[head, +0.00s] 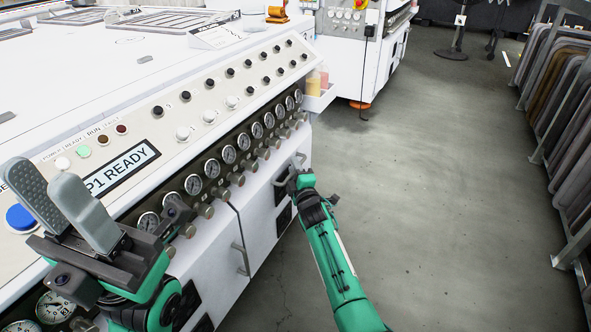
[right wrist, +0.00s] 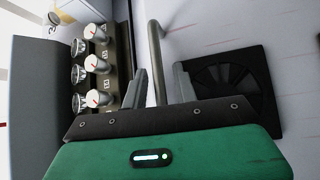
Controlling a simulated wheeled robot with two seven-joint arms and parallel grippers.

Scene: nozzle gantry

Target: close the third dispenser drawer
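The white machine front (head: 265,190) has pale panels with bar handles below the row of gauges. I cannot tell which panel is the third drawer, or whether any stands open. My right gripper (head: 298,180) is at a panel farther along the front. In the right wrist view, a grey bar handle (right wrist: 156,50) runs between the fingers of my right gripper (right wrist: 160,85). Those fingers are apart, with a gap beside the bar. My left gripper (head: 55,195) is raised in front of the machine's control panel, its two grey fingers apart and empty.
A row of gauges (head: 229,154) and knobs lines the front edge; they show close beside my right gripper. A nearer panel has its own handle (head: 240,258). A dark vent (right wrist: 235,88) is right of the fingers. The grey floor (head: 440,200) is clear up to a rack (head: 560,130).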

